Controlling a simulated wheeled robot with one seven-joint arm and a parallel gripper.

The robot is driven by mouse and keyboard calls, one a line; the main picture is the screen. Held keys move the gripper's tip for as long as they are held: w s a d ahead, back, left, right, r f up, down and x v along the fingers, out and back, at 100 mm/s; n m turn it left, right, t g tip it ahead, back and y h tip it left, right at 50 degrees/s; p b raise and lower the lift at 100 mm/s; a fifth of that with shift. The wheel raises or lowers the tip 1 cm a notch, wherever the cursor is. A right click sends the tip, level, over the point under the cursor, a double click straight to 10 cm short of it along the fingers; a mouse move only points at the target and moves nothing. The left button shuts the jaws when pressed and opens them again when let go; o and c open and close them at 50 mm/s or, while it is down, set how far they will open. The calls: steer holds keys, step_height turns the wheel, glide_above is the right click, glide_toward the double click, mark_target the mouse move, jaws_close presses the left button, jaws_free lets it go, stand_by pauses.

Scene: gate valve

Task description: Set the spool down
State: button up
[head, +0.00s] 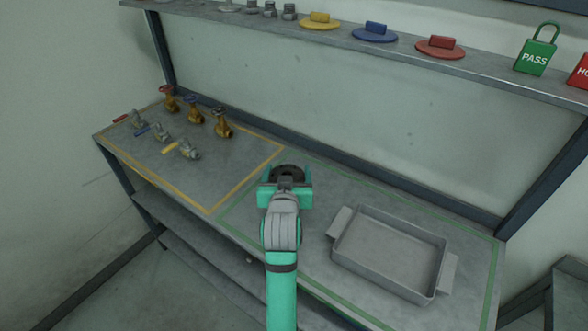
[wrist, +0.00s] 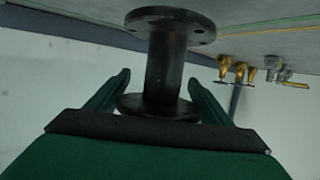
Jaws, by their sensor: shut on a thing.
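The spool is a dark metal pipe piece with a round flange at each end. In the head view its dark flange (head: 287,172) shows just beyond my gripper (head: 285,188). In the wrist view, which is upside down, the spool (wrist: 163,62) stands upright between the two green fingers of my gripper (wrist: 159,78). My gripper is shut on it. Its bench-side flange is at or very close to the bench top (wrist: 270,40); I cannot tell whether it touches. In the head view it is inside the green-outlined area, near its left end.
A grey metal tray (head: 390,252) sits to the right on the bench (head: 330,195). Several brass and steel valves (head: 195,112) stand in the yellow-outlined area at left. A shelf (head: 470,72) above holds coloured discs and a green PASS tag (head: 536,55). Bench between spool and tray is clear.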

steer(key=shift+w+a+f, duration=0.2)
steer(key=shift+a, duration=0.1)
steer(key=shift+w+a+f, duration=0.1)
steer(key=shift+w+f, duration=0.1)
steer(key=shift+f, duration=1.55)
steer(key=shift+f, duration=0.1)
steer(key=o, duration=2.1)
steer(key=shift+f, duration=0.2)
steer(key=shift+r, duration=0.15)
steer(key=v, duration=1.2)
